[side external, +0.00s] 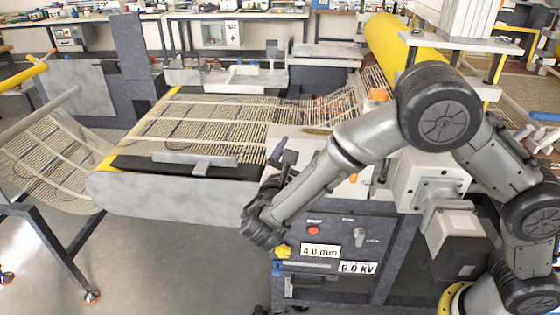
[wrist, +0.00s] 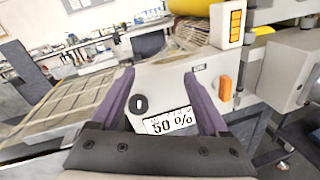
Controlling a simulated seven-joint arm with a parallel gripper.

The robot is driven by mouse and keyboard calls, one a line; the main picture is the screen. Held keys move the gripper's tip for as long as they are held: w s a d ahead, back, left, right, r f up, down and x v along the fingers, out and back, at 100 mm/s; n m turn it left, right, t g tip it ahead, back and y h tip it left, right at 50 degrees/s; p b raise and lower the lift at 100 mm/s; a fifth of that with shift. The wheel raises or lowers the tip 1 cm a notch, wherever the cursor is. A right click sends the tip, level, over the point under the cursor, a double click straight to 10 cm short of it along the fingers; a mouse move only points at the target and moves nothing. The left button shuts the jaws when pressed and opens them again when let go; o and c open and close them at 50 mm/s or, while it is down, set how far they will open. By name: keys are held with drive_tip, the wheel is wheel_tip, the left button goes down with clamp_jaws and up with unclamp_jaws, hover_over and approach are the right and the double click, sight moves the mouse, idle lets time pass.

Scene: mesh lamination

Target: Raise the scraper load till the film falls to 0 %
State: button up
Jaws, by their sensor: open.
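My gripper (wrist: 159,78) is open, its two purple fingers spread in front of a pale machine panel (wrist: 168,78). Between the fingers a white readout (wrist: 168,121) shows what looks like 50 %; the small text above it is unreadable, so I cannot tell whether it gives film or load. A black round knob (wrist: 139,104) sits on the panel beside the left finger. In the side external view my gripper (side external: 283,150) is at the machine's front, above the lower cabinet. The panel is largely hidden there by my arm. I cannot identify the scraper or the film.
A wide mesh belt (side external: 190,125) runs at left and a yellow roller (side external: 390,45) lies behind my arm. The cabinet below carries a red button (side external: 313,230) and plates reading 4.0 mm (side external: 319,251) and 6.0 kV (side external: 357,268). An orange part (wrist: 225,88) is right of the fingers.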

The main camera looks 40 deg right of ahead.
sight(280, 159)
drive_tip(key=s+a+f+n+t+y, duration=0.1)
drive_tip(key=a+f+n+t+y, duration=0.2)
drive_tip(key=a+f, duration=0.5)
drive_tip(key=shift+n+h, duration=0.6)
drive_tip(key=x, duration=1.3)
drive_tip(key=shift+d, duration=0.3)
clamp_jaws()
